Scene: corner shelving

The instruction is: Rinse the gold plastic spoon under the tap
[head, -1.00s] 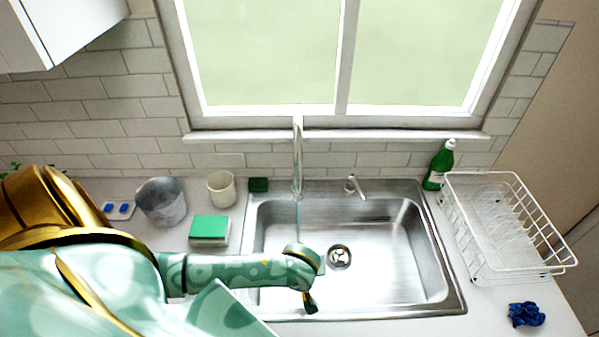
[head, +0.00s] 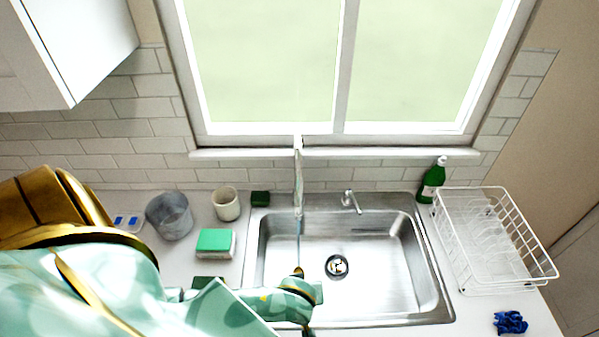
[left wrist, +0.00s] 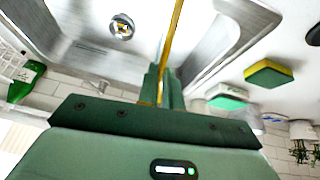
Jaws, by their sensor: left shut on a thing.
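My left gripper (head: 300,290) reaches in from the left over the left part of the steel sink (head: 385,300). It is shut on the gold plastic spoon, whose gold end (head: 298,272) shows just above the hand in the head view. In the left wrist view the long gold spoon (left wrist: 172,50) stands out from between the green fingers (left wrist: 162,90); its far end runs past the top edge. The tap (head: 298,180) rises behind the sink, and a thin bluish stream (head: 298,235) falls from it toward the spoon's end. I cannot tell whether they touch. My right gripper is out of view.
The drain (head: 337,267) lies right of the hand. A green-topped sponge (head: 216,242), a metal pot (head: 170,216) and a cream cup (head: 226,204) stand left of the sink. A green bottle (head: 432,181) and white dish rack (head: 490,240) stand right. The sink's right half is clear.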

